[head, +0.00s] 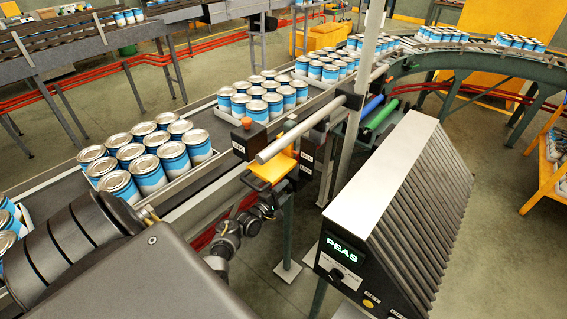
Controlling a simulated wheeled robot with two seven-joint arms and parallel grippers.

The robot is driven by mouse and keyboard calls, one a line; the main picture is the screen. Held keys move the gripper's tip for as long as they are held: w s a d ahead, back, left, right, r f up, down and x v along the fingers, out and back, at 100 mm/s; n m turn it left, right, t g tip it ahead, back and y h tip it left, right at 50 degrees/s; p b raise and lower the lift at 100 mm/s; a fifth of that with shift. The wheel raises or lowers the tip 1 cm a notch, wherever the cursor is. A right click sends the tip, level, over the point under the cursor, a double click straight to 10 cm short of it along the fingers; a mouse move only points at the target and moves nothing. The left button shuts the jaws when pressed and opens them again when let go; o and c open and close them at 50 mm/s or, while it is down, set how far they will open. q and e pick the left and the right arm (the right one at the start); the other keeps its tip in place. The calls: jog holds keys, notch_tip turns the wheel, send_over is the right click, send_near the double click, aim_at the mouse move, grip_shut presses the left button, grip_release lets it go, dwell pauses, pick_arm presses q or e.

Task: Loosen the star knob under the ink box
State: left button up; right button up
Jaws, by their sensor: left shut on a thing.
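The ink box (245,141) is a small dark box with a white label and an orange cap, beside the conveyor rail. A second dark labelled box (306,165) stands right of it. A yellow plate (270,168) lies between and below them. My left gripper (267,207) is below the yellow plate, at the end of my dark jointed arm. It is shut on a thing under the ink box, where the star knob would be. The knob itself is hidden or too small to make out. My right gripper is out of view.
The conveyor (228,146) carries trays of blue and white cans past the ink box and curves away at the back right. A grey metal post (358,95) and round bar (300,130) stand close by. A ribbed console (400,215) reading PEAS fills the right foreground.

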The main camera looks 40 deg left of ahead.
pick_arm(q)
jog(key=n, duration=0.1)
jog(key=n+p, duration=0.1)
jog(key=shift+w+a+r+n, duration=0.1)
jog(key=shift+w+r+n, duration=0.1)
jog(key=shift+r+n, duration=0.2)
jog(key=shift+n+p, duration=0.6)
jog(key=shift+n, duration=0.9)
jog(key=shift+f, duration=0.1)
jog(key=o, duration=1)
jog(key=shift+w+f, duration=0.15)
jog(key=shift+f, duration=0.05)
jog(key=shift+s+f, duration=0.1)
jog(key=shift+s, duration=0.45)
jog(key=s, duration=0.9)
jog(key=shift+s, duration=0.4)
